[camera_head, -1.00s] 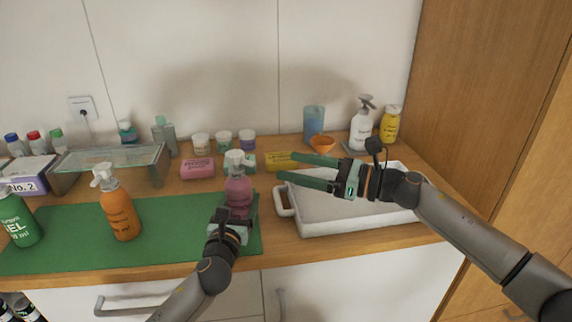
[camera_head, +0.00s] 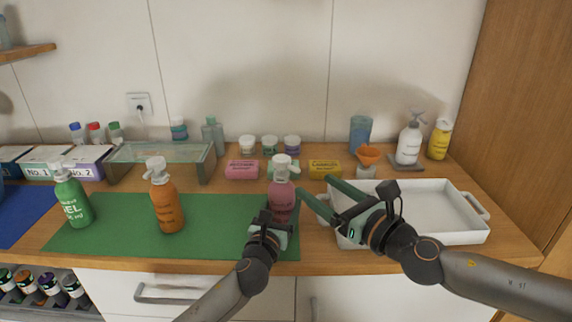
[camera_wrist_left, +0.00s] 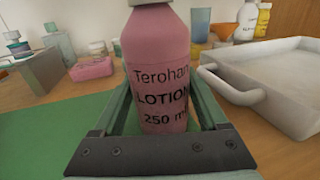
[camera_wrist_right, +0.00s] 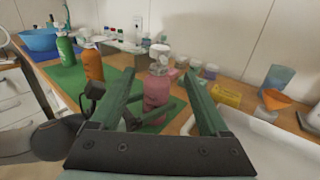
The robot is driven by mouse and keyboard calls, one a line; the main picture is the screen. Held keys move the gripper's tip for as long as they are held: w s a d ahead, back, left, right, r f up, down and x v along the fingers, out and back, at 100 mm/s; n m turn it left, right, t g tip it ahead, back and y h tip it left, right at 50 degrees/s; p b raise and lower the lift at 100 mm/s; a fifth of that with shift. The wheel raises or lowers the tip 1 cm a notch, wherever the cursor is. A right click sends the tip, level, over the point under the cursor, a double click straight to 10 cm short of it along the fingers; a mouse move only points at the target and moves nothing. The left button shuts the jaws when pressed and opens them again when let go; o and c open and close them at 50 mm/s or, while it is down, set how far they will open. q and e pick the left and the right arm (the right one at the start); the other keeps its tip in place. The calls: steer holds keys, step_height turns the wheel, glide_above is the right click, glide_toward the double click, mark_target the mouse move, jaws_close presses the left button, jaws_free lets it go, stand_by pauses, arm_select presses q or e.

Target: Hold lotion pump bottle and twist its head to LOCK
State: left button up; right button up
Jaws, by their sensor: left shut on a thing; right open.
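The pink lotion bottle (camera_head: 283,198) stands upright on the right end of the green mat (camera_head: 118,240), its white pump head (camera_head: 283,166) on top. In the left wrist view its label reads "LOTION 250 ml" (camera_wrist_left: 162,85). My left gripper (camera_head: 275,222) is shut around the bottle's body, one finger on each side. My right gripper (camera_head: 318,192) is open and empty, just right of the bottle. In the right wrist view the bottle (camera_wrist_right: 157,92) and its pump head (camera_wrist_right: 159,55) appear beyond and between the open fingers.
An orange pump bottle (camera_head: 165,205) and a green gel bottle (camera_head: 73,200) stand to the left. A white tray (camera_head: 478,240) lies to the right, beneath my right arm. A pink box (camera_head: 242,169), a yellow box (camera_head: 325,169) and small jars stand behind.

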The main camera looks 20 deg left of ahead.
mark_target(289, 167)
steer(key=x, duration=1.1)
steer(key=shift+w+a, duration=0.1)
steer(key=shift+a, duration=0.05)
jaws_close()
stand_by(0.5)
